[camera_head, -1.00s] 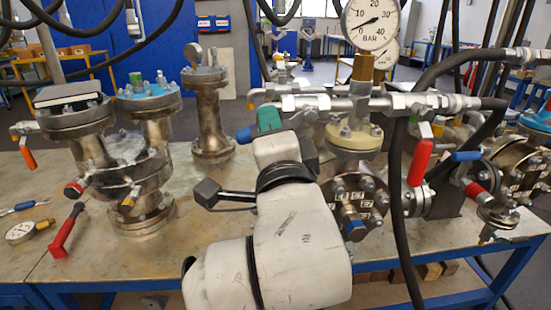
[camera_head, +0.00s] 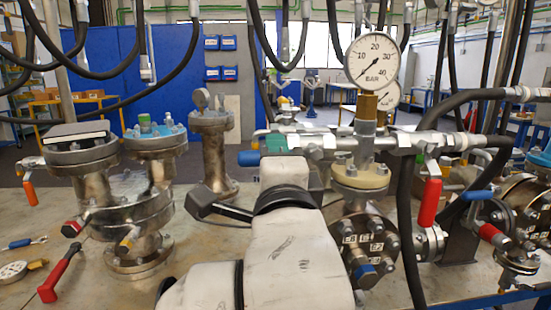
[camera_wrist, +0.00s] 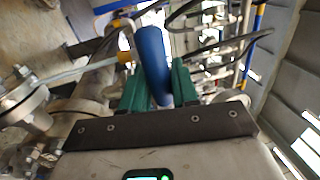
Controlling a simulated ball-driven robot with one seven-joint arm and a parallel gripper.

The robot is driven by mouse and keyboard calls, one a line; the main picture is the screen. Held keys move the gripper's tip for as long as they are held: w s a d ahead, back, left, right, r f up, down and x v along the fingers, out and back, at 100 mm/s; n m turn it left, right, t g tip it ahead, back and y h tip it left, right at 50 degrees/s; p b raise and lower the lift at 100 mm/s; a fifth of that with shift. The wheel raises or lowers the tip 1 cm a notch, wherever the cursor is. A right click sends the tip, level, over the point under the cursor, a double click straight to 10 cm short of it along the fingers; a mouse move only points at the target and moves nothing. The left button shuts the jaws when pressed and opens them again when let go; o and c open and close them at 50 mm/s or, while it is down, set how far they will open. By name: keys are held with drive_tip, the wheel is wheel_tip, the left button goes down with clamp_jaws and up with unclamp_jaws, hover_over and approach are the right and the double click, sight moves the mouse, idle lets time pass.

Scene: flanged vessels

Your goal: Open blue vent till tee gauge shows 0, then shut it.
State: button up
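The tee gauge (camera_head: 373,62), a white BAR dial, stands on a brass fitting above the pipe tee; its needle points lower left, at or very near the 0 end. My gripper (camera_head: 272,143) has green fingers and is at the left end of the horizontal pipe. The blue vent handle (camera_head: 248,158) pokes out to the left of the fingers. In the wrist view the blue handle (camera_wrist: 152,55) lies between the green fingers (camera_wrist: 158,88), which appear to touch both its sides. The valve body behind my gripper is mostly hidden.
A red-handled valve (camera_head: 430,200) and another blue handle (camera_head: 475,195) are to the right. Black hoses (camera_head: 404,200) hang close right of the gauge. Flanged vessels (camera_head: 130,215) stand left.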

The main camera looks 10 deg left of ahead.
drive_tip(key=o, duration=0.3)
drive_tip(key=v, duration=1)
drive_tip(key=shift+s+d+f+b, duration=0.1)
drive_tip(key=shift+s+b, duration=0.2)
drive_tip(key=shift+s, duration=0.1)
idle(1.0)
